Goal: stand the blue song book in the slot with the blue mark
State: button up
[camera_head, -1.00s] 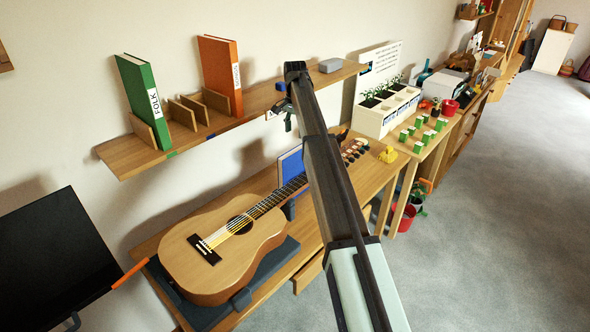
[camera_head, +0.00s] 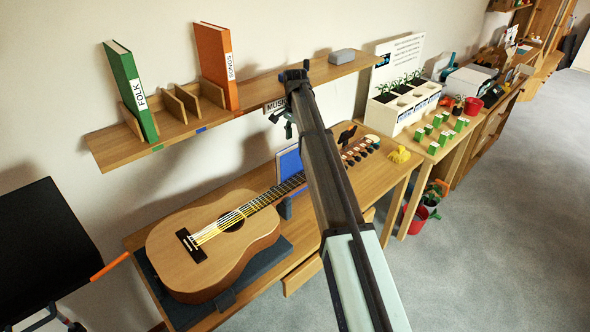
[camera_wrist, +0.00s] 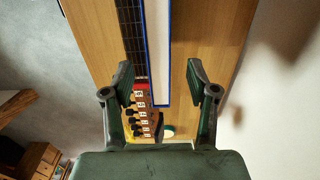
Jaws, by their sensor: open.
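The blue song book (camera_head: 288,164) stands upright on the desk behind the guitar neck, partly hidden by it. In the wrist view I see the book (camera_wrist: 158,45) from above, as a white page strip with blue cover edges. My gripper (camera_wrist: 160,84) is open and empty, its fingers on either side of the book's line, apart from it. In the head view my gripper (camera_head: 287,118) hangs above the book, near the shelf's front edge. The blue mark (camera_head: 201,129) is on the shelf edge; the slot above it, between wooden dividers (camera_head: 186,102), is empty.
A green FOLK book (camera_head: 131,90) and an orange SONGS book (camera_head: 215,66) stand on the shelf (camera_head: 120,148) beside the empty slots. A guitar (camera_head: 210,245) lies on the desk, its neck close to the blue book. A grey box (camera_head: 342,56) sits at the shelf's right end.

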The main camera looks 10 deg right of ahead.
aim_at(295, 157)
jog(key=shift+s+f+p, duration=0.1)
jog(key=shift+f+p, duration=1.65)
jog(key=shift+f, duration=2.9)
grip_shut()
